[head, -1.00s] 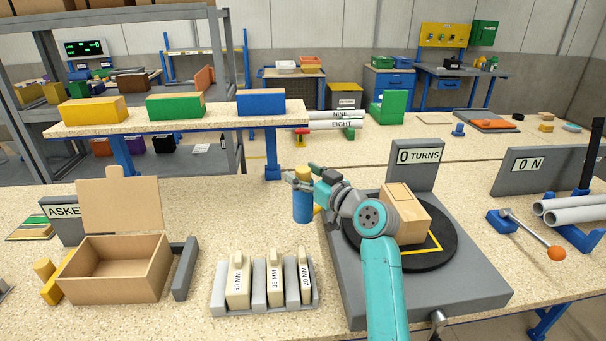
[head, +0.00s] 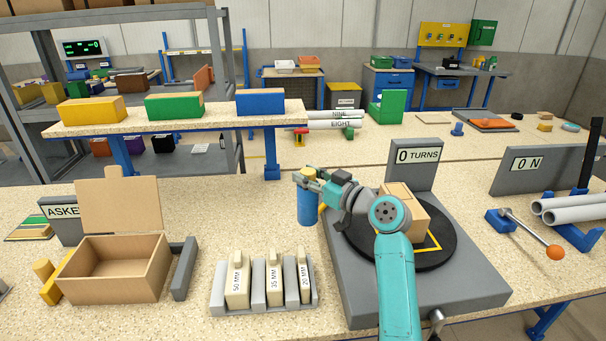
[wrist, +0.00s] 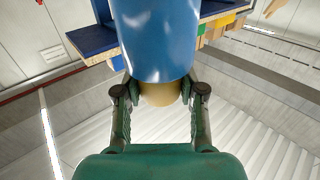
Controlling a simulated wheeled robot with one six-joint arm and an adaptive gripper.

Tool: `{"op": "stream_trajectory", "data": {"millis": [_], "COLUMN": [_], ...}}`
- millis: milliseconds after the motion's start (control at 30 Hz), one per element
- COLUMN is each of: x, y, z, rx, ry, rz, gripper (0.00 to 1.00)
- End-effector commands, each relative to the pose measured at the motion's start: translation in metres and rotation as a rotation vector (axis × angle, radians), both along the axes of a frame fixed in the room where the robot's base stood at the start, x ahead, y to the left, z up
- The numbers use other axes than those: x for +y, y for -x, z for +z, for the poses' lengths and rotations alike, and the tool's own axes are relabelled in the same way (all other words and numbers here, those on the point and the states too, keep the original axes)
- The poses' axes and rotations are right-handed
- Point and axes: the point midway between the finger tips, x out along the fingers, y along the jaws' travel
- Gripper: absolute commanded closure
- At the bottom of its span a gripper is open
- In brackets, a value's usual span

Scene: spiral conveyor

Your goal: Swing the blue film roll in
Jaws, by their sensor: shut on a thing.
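The blue film roll (head: 307,207) stands upright at the left edge of the grey turntable base (head: 352,293). My gripper (head: 305,178) is at its top end, shut on it. In the wrist view, the blue roll (wrist: 156,35) fills the top middle. Its tan core (wrist: 160,94) sits between the two fingers of my gripper (wrist: 160,90). A yellow part shows just right of the roll, mostly hidden. A tan carton (head: 398,198) sits on the black round turntable (head: 447,250), partly behind my arm. A sign (head: 417,156) behind it reads "0 TURNS".
A block rack (head: 260,301) marked 50, 35 and 20 MM stands front centre, with an open carton (head: 115,270) to its left. An orange-knobbed lever (head: 530,234) and grey tubes stand at the right.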

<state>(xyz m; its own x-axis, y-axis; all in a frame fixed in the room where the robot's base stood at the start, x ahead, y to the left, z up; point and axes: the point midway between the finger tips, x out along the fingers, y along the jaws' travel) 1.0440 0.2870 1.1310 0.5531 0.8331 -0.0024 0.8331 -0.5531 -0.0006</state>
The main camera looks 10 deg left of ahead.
Motion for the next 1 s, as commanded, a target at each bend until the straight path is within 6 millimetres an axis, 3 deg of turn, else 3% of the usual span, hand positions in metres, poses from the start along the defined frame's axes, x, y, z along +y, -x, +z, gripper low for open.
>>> {"op": "stream_trajectory", "data": {"millis": [400, 833, 867, 967, 1000], "x": [-0.047, -0.053, -0.053, -0.053, -0.053], "y": [0.009, 0.011, 0.011, 0.011, 0.011], "z": [0.000, 0.000, 0.000, 0.000, 0.000], "rx": [0.001, -0.001, -0.001, -0.001, -0.001], "ry": [-0.001, -0.002, -0.002, -0.002, -0.002], "rz": [0.294, 0.338, 0.338, 0.338, 0.338], "gripper": [1.00, 1.00, 0.58, 0.34, 0.34]}}
